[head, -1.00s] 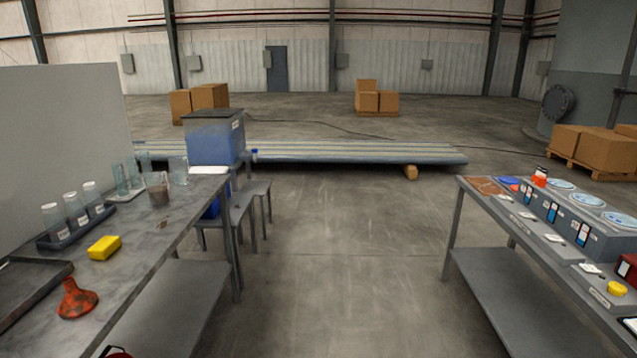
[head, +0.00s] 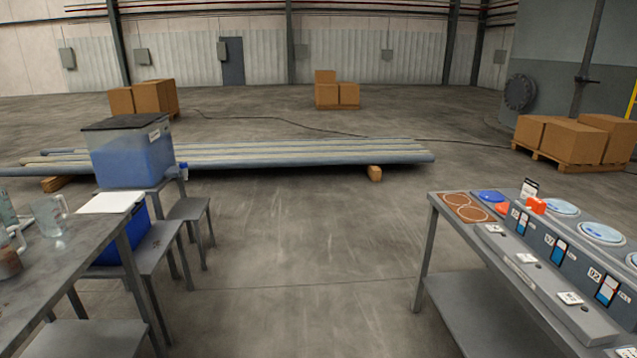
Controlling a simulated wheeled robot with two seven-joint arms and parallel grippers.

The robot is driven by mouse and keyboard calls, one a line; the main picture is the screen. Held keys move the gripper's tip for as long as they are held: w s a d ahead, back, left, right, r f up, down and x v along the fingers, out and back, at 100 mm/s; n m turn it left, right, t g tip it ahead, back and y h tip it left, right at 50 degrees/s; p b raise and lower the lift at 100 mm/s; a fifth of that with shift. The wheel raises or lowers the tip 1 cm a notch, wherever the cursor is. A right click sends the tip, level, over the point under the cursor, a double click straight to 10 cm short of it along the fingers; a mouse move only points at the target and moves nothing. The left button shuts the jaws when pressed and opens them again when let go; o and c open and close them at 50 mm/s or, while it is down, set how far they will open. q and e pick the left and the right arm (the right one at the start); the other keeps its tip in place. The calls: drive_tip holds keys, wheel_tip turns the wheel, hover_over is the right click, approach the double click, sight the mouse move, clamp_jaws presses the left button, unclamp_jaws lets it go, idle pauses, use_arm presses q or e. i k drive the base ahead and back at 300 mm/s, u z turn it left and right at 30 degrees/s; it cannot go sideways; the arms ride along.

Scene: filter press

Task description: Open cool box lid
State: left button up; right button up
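A blue box with a flat white lid (head: 110,202) stands low at the left, on a grey stool beside the left table. Its blue body (head: 125,243) shows below the lid, partly hidden by the table edge. The lid looks shut. Behind it, a larger blue translucent bin (head: 133,160) with a dark top (head: 125,122) and a white label stands on another stool. Which of the two is the cool box is not marked legibly; the white-lidded one looks most like it. Neither of my grippers is in view.
The left table (head: 85,262) holds glass beakers (head: 50,216). A right table (head: 430,215) carries a panel with round dishes. Long pipes (head: 270,152) lie across the floor on wooden blocks. The floor (head: 300,245) between the tables is clear. Cartons stand farther back.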

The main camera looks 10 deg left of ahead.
sight(122, 202)
drive_tip(key=u, duration=0.15)
drive_tip(key=i, duration=2.05)
drive_tip(key=u, duration=1.1)
drive_tip(key=i, duration=1.4)
drive_tip(key=u, duration=1.25)
